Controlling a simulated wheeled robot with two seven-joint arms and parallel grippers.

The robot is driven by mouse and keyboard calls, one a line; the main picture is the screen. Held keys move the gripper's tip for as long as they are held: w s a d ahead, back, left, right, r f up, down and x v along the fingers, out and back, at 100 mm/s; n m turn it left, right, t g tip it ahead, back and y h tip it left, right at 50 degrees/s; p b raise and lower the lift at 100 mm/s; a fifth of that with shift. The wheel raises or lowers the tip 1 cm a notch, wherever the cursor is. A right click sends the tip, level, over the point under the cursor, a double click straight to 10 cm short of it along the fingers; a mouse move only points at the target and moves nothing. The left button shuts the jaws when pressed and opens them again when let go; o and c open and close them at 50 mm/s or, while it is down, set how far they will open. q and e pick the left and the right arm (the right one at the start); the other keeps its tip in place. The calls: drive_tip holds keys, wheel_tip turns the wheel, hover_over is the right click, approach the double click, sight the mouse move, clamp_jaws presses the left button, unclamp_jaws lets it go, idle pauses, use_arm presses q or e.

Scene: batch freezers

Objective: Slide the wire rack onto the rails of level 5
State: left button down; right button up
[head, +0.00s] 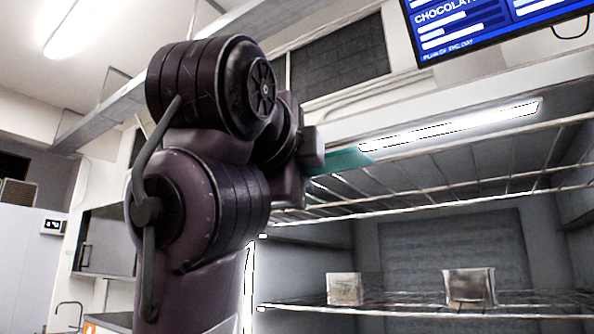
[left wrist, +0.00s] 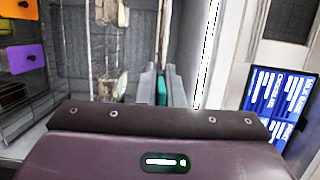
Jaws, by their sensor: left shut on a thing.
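The wire rack (head: 450,172) shows in the head view high in the open freezer, seen from below, with its wires running back. My left gripper (head: 313,160) is raised at the rack's left side and shut on a teal piece (head: 345,160). The teal piece also shows between the fingers in the left wrist view (left wrist: 161,90). Whether it is part of the rack, I cannot tell. The arm and fingers hide the rack's left end, and the rails there cannot be made out. My right gripper is in neither view.
A lower shelf (head: 400,312) in the freezer bears two frosted boxes (head: 345,289) (head: 470,288). A bright lamp strip (head: 450,127) runs along the top. A blue menu screen (head: 490,22) hangs above at the right. Orange and purple items (left wrist: 25,57) show in the wrist view.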

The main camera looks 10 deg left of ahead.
sight(358, 205)
use_arm(q)
drive_tip(key=shift+w, duration=0.1)
idle(0.3)
drive_tip(key=shift+w+d+f+p, duration=0.1)
drive_tip(key=shift+w+d+p, duration=0.2)
drive_tip(key=shift+w, duration=0.6)
drive_tip(key=shift+w+d+r+p, duration=0.15)
drive_tip(key=shift+w+d, duration=0.25)
drive_tip(key=shift+w, duration=0.55)
drive_tip(key=shift+w+d+f+p, duration=0.15)
drive_tip(key=shift+w+d+p, duration=0.15)
drive_tip(key=shift+w, duration=0.6)
drive_tip(key=shift+w+d+p, duration=0.35)
drive_tip(key=shift+w+p, duration=0.1)
drive_tip(key=shift+w, duration=0.5)
drive_tip(key=shift+w+d+p, duration=0.4)
drive_tip(key=shift+w+p, duration=0.05)
drive_tip(key=shift+w, duration=0.45)
drive_tip(key=shift+w+d+p, duration=0.35)
drive_tip(key=shift+w+p, duration=0.1)
drive_tip(key=shift+w, duration=0.6)
